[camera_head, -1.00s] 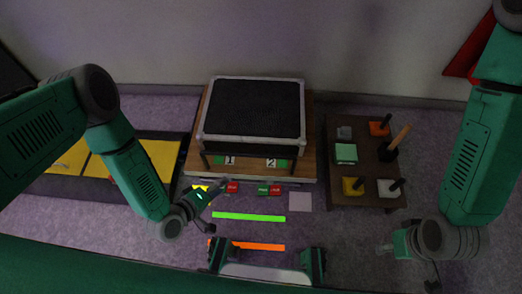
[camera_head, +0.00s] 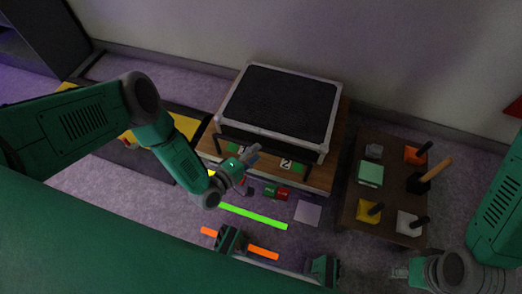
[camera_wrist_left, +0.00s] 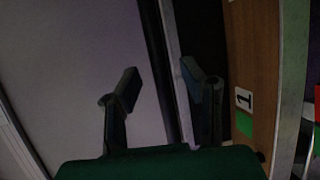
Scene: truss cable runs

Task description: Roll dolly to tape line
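The dolly is a wooden platform (camera_head: 209,141) carrying a black-topped case with a light frame (camera_head: 281,103). A dark bar (camera_head: 265,143) runs along the case's near side. Floor tape shows as a green line (camera_head: 254,215) and an orange line (camera_head: 263,252) nearer me. My left gripper (camera_head: 252,152) is at the dolly's near side, by the bar. In the left wrist view its fingers (camera_wrist_left: 160,85) are apart, with a dark bar (camera_wrist_left: 154,60) seen between them; contact is unclear. My right gripper (camera_head: 398,271) is low at the right, away from the dolly; its fingers are unclear.
A brown low table (camera_head: 348,205) with coloured blocks and handled tools stands right of the dolly. Red and green blocks (camera_head: 276,193) and a pale square (camera_head: 308,212) lie before the dolly. A yellow-topped dark unit (camera_head: 187,126) is at the left.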

